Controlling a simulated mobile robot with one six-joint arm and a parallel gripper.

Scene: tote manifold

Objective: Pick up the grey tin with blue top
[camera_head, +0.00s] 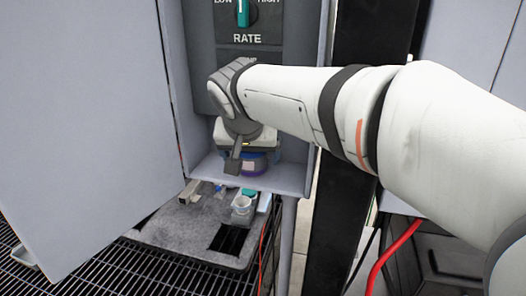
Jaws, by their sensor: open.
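My gripper (236,163) hangs down inside the open cabinet. One dark grey finger shows clearly; the other is mostly hidden by the wrist. A low round blue and purple thing (256,168) stands on the cabinet floor, right behind and beside that finger. Its upper part is covered by my gripper, so I cannot tell whether it is the grey tin with blue top, or whether the finger touches it. No other grey tin with a blue top can be made out. The gripper is open, with nothing seen held in it.
The cabinet door (85,120) stands open at left. A panel with a RATE knob (243,12) is above. Below, a grey tray (180,230) holds a whitish cup (241,205) and small blue and teal pieces, over black grating (90,265). A dark post (345,225) stands at right.

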